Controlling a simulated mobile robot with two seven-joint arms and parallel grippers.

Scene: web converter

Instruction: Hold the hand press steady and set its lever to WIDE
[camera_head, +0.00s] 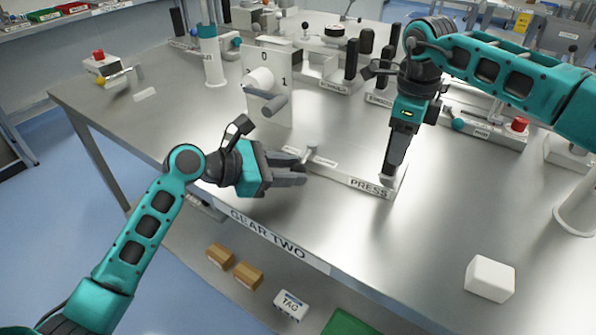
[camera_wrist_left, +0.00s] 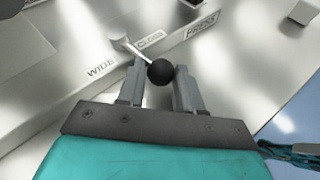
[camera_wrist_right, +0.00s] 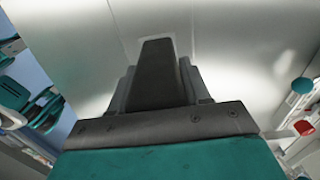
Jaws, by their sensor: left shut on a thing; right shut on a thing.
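The hand press (camera_head: 340,176) is a long, low metal bar with a PRESS label on its front. Its lever has a pale pivot (camera_wrist_left: 119,34), a thin rod and a black ball knob (camera_wrist_left: 160,72). The WIDE label (camera_wrist_left: 101,70) is left of the lever in the left wrist view; another label beyond the pivot is too small to read. My left gripper (camera_head: 303,171) is shut on the knob, which shows between its fingertips (camera_wrist_left: 160,75). My right gripper (camera_head: 390,172) points down and is shut on a dark upright grip (camera_wrist_right: 158,75) at the press's right end. Its fingers partly hide the grip.
A white panel marked 0 and 1 (camera_head: 283,58) with a grey handle stands behind my left gripper. Other devices line the back of the table. A white cube (camera_head: 490,279) lies at the front right. The table between cube and press is clear.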

